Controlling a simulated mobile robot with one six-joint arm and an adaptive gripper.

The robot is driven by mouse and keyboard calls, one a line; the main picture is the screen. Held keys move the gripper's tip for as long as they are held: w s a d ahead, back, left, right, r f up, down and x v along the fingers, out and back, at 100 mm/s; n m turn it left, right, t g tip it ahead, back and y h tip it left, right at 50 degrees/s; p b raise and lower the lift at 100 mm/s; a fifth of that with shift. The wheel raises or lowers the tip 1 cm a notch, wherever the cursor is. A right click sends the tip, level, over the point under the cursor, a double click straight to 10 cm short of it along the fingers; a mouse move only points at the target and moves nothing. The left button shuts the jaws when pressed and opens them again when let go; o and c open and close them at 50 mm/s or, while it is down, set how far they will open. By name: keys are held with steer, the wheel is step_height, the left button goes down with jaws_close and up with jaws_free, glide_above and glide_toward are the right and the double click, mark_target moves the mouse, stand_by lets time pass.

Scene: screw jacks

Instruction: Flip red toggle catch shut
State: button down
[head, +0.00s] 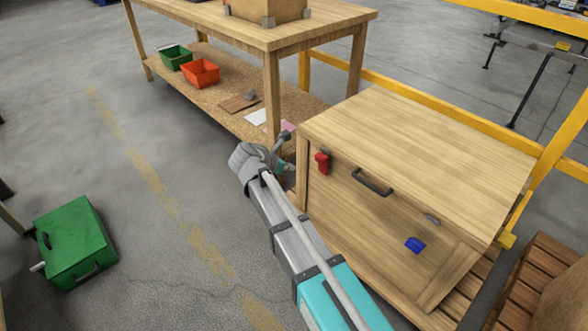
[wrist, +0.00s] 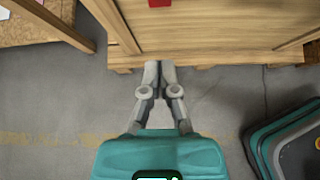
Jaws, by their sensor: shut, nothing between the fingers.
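The red toggle catch (head: 321,163) is on the upper left of the wooden box's front, just below a small grey fitting near the lid. Its lower part shows at the top edge of the wrist view (wrist: 159,3). The wooden box (head: 420,130) has a dark handle (head: 372,181) on its front. My gripper (wrist: 158,66) is shut and empty, with its fingertips just short of the box's lower edge in the wrist view. In the head view my wrist is left of the red catch, apart from it, and the fingertips cannot be made out.
A blue catch (head: 414,244) sits lower right on the box front, apart from a grey fitting above it. A workbench (head: 240,22) with green and red bins on its shelf stands behind. A yellow rail (head: 430,118) runs behind the box. A green case (head: 75,245) lies left; floor between is clear.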

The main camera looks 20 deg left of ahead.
mark_target(319, 158)
steer(key=w+r+b+x, duration=0.1)
steer(key=b+x, duration=0.3)
steer(key=x, duration=0.7)
steer(key=shift+w+d+r+b, duration=0.35)
steer(key=shift+w+r, duration=0.1)
steer(key=shift+w, duration=0.05)
steer(key=shift+w+d+r+p, duration=0.2)
steer(key=shift+w, duration=0.3)
steer(key=shift+w+d+r+p, duration=0.15)
steer(key=shift+w+d, duration=0.05)
steer(key=shift+w, duration=0.25)
steer(key=shift+w+r, duration=0.1)
steer(key=shift+r+p, duration=0.2)
steer(key=shift+p, duration=0.15)
